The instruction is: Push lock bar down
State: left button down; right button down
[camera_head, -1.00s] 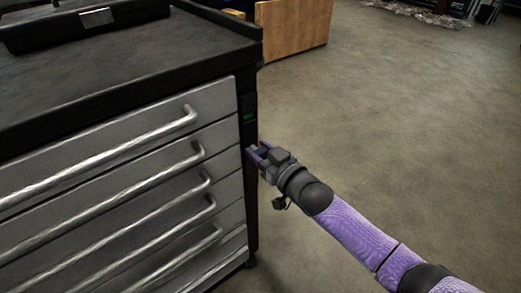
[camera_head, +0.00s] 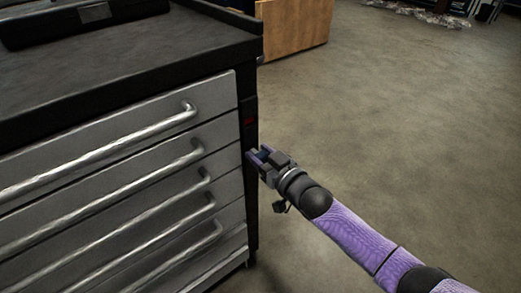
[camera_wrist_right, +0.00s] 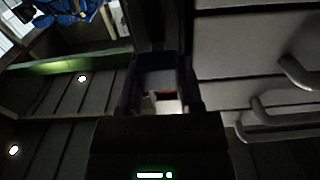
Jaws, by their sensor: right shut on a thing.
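The dark lock bar (camera_head: 250,140) runs down the front right corner of the tool cabinet, beside the drawers. A small red mark (camera_head: 249,122) shows on it above my right gripper. My right gripper (camera_head: 257,155) is at this corner, shut on the lock bar. In the right wrist view, the gripper's dark fingers (camera_wrist_right: 164,95) stand on either side of a pale patch with a red strip. The exact contact is dark and hard to see. My left gripper is not in view.
The grey cabinet drawers (camera_head: 120,165) have long protruding handles just left of my right gripper. A dark tray (camera_head: 90,20) lies on the cabinet top. A wooden panel (camera_head: 295,28) stands behind. The floor on the right is clear.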

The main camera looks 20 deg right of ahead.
jog(key=shift+f, duration=0.4)
jog(key=shift+c, duration=1.2)
grip_release()
jog(key=shift+s+r, duration=0.1)
jog(key=shift+r, duration=0.05)
jog(key=p+v, duration=0.5)
jog(key=v, duration=0.4)
jog(key=shift+s+d, duration=0.15)
jog(key=shift+s, duration=0.15)
